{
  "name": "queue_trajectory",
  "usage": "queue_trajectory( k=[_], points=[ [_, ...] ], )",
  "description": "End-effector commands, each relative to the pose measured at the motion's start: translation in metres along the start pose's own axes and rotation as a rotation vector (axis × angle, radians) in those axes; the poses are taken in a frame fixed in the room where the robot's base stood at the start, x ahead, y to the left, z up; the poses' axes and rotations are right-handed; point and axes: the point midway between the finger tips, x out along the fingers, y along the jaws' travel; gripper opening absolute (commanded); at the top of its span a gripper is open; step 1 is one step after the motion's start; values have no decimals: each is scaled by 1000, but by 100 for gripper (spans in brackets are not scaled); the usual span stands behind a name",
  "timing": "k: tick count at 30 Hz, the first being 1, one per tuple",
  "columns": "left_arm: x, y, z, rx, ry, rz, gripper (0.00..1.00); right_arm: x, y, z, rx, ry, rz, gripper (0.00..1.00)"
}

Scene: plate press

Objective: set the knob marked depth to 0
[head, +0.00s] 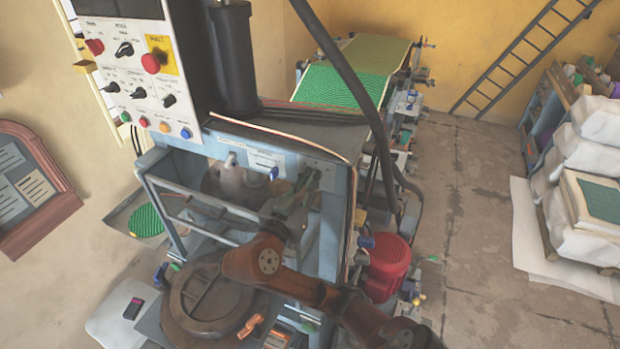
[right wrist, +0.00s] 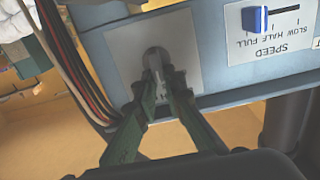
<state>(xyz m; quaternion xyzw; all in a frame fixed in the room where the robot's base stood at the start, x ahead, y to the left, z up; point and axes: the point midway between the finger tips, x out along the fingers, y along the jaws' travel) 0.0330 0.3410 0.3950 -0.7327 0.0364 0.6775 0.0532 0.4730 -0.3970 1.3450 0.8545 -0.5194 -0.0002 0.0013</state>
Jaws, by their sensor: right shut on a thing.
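The knob (right wrist: 155,55) is a small grey knob on a pale plate (right wrist: 120,65) on the blue-grey front panel. In the right wrist view, which shows the panel upside down, my right gripper (right wrist: 163,78) has its two green fingers closed on either side of it. No marks or word can be read on this plate, so its setting cannot be told. In the head view my right gripper (head: 308,180) reaches up to the right end of the machine's front panel, and its fingers cover the knob. My left gripper is not in view.
A blue slider (right wrist: 255,18) marked SPEED, with SLOW, HALF and FULL, sits beside the plate. Another knob (head: 231,159) is farther left. A control box (head: 130,70) with knobs and a red button stands above. Cables (right wrist: 72,65) run close by the plate. A red motor (head: 388,268) is at lower right.

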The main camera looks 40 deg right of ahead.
Motion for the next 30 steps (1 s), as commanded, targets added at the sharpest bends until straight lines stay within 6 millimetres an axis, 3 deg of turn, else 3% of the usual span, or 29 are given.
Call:
queue_trajectory(
  k=[14,30],
  points=[
    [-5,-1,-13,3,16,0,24,0,-1,0,-49,-4,1,0],
    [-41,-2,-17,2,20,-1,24,0,-7,0,-465,-7,1,0]
  ],
)
